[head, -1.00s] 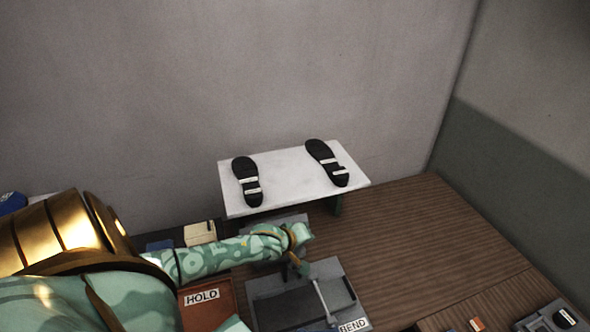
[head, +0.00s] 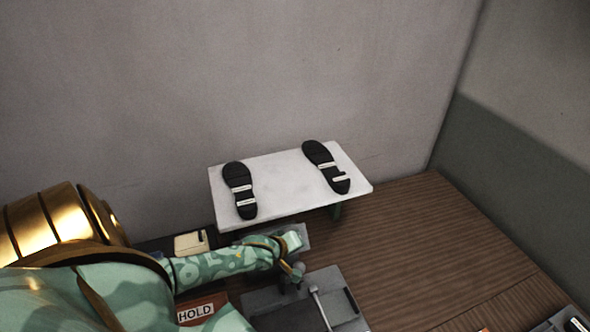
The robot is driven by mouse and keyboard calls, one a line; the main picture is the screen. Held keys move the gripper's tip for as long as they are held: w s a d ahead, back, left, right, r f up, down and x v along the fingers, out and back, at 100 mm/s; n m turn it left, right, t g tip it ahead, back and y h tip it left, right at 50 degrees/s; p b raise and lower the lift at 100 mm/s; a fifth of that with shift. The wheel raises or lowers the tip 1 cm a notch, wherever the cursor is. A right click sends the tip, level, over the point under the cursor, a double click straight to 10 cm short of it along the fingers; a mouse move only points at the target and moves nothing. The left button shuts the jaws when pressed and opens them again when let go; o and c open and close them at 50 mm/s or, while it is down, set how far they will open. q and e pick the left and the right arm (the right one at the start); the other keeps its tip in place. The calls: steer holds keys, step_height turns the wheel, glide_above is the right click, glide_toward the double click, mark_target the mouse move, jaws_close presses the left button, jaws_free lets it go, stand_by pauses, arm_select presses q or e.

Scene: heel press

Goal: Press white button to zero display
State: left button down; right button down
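I cannot make out a white button or a display in the head view. My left arm reaches in from the left, over the bench. What looks like my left gripper (head: 292,272) points down beside a grey press-like device (head: 310,298) with a thin light lever. It is too small and partly hidden to tell whether its fingers are open or shut. My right gripper is not in view.
A white raised board (head: 285,178) at the back holds two dark shoe soles (head: 240,190) (head: 326,167) with pale strips. A brown tray marked HOLD (head: 197,313) is partly behind my arm.

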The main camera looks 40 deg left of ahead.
arm_select(q)
steer(key=shift+a+f, duration=0.1)
steer(key=shift+f, duration=0.05)
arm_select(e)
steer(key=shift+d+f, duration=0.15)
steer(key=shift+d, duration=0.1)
arm_select(q)
steer(key=shift+w+a, duration=0.15)
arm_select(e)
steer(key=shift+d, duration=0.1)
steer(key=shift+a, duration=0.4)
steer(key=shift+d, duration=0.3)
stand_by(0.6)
arm_select(q)
steer(key=shift+f, duration=0.1)
steer(key=shift+w+a+f, duration=0.1)
steer(key=shift+a+f, duration=0.05)
steer(key=shift+a, duration=0.1)
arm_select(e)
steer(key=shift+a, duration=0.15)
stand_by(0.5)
